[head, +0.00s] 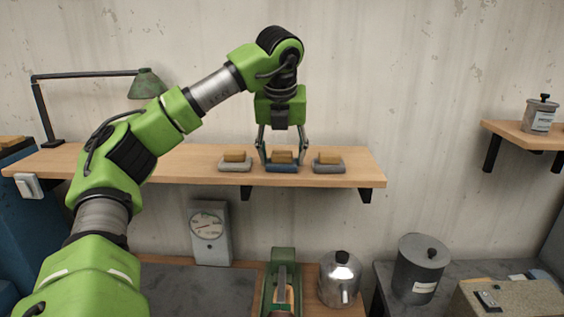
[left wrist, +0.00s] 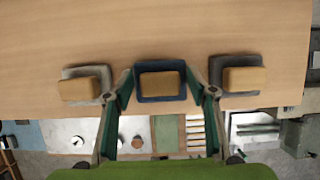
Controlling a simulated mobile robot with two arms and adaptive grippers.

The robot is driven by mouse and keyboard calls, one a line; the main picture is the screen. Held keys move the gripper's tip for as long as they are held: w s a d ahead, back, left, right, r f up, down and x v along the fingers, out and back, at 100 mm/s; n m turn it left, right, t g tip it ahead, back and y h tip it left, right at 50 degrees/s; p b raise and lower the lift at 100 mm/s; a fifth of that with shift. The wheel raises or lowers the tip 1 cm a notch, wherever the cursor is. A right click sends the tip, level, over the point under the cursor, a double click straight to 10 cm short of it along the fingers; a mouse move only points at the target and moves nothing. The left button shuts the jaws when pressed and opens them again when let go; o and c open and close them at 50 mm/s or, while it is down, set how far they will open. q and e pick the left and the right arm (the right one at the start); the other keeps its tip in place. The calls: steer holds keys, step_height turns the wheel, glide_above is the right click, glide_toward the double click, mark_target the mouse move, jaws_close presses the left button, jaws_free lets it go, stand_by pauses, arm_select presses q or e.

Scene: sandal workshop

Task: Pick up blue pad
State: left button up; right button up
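The blue pad (head: 282,168) lies on the wooden wall shelf, with a tan block on top of it. It is the middle one of three like pads in a row. In the left wrist view the blue pad (left wrist: 160,98) lies between my fingers. My left gripper (head: 283,161) points straight down from above, with one finger on each side of the pad. Its fingers stand apart, and the left wrist view shows narrow gaps beside the pad. My right gripper is not in view.
A light grey pad (head: 235,168) and a darker grey pad (head: 328,168) flank the blue one closely. The wooden shelf (head: 205,171) has bare room to its left, up to a green lamp (head: 147,84). A scale (head: 210,234) and a metal kettle (head: 340,277) stand below.

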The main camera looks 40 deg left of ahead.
mark_target(281, 151)
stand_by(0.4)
arm_select(q)
steer(key=shift+w+r+b, duration=0.1)
steer(key=shift+r+b, duration=0.55)
steer(key=shift+b, duration=0.05)
steer(key=v, duration=0.3)
steer(key=shift+a+r+b, duration=0.15)
steer(key=shift+a+b, duration=0.05)
steer(key=shift+b, duration=0.1)
steer(key=s+d+r, duration=0.5)
steer(key=s+r, duration=0.3)
steer(key=s, duration=0.4)
steer(key=shift+d+r, duration=0.25)
